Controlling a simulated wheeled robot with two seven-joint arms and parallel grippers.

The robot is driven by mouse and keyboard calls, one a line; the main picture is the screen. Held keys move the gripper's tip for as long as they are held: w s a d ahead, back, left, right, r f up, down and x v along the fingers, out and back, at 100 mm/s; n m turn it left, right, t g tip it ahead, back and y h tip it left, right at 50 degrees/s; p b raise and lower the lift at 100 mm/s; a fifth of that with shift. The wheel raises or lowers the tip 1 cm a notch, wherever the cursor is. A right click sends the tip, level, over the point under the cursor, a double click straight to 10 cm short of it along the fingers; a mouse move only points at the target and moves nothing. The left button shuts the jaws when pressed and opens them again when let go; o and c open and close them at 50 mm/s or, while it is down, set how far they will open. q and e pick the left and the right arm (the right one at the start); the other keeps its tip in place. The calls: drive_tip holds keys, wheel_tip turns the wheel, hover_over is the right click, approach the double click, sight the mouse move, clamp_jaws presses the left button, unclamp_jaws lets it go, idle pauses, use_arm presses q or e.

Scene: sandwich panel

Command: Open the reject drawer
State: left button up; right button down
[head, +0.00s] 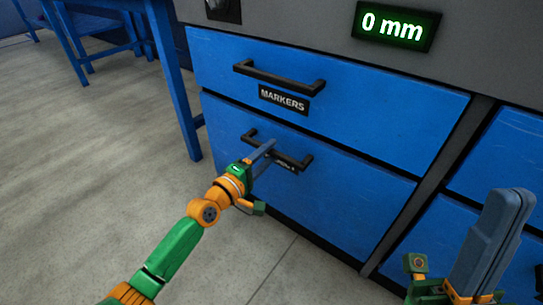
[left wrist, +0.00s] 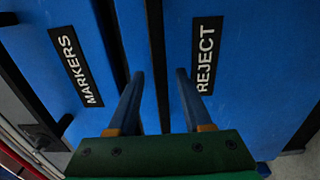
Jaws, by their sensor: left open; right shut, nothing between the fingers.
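The reject drawer (head: 350,200) is the lower blue drawer under the markers drawer, and its front looks flush with the cabinet. Its black bar handle (head: 303,163) is partly hidden by my left gripper (head: 267,148). The REJECT label (left wrist: 205,55) is clear in the left wrist view and mostly covered in the head view. My left gripper is open at the handle. In the left wrist view its fingers (left wrist: 158,85) stand on either side of the dark handle bar (left wrist: 156,55). I cannot tell whether they touch it. My right gripper (head: 512,205) is shut and empty at the lower right.
The markers drawer (head: 390,107) with its own handle (head: 279,82) is shut above. More blue drawer fronts (head: 512,150) are at the right. A green display (head: 397,26) reads 0 mm. A blue table (head: 172,70) stands at the left; the floor (head: 90,180) before it is clear.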

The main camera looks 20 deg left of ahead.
use_arm(q)
drive_tip(key=shift+w+d, duration=0.25)
drive_tip(key=shift+w, duration=0.45)
clamp_jaws()
idle(0.9)
